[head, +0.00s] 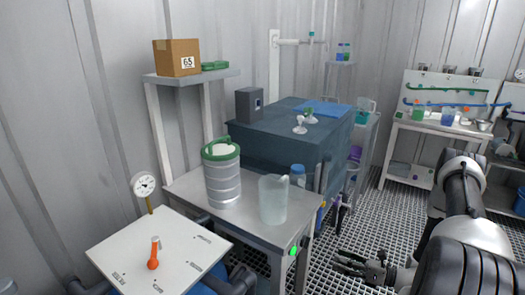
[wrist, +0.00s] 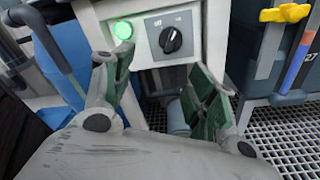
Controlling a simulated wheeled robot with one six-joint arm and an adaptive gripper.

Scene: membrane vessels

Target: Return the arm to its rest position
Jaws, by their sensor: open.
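My gripper (head: 362,268) is at the lower right of the head view, low over the grating and to the right of the metal table. In the wrist view my gripper (wrist: 160,95) is open, with its two green-padded fingers apart and nothing between them. Beyond the fingers is a panel with a lit green button (wrist: 123,30) and a black rotary knob (wrist: 171,40). The green light (head: 293,251) also shows on the table's front in the head view. My arm comes in from the right edge of the head view.
A metal table (head: 250,227) carries a green-rimmed cylindrical vessel (head: 222,178) and a translucent jug (head: 273,200). A white board (head: 190,250) with an orange tool (head: 153,254) is at front left. A yellow valve handle (wrist: 285,13) is right in the wrist view. Grating floor (head: 385,215) is open behind the gripper.

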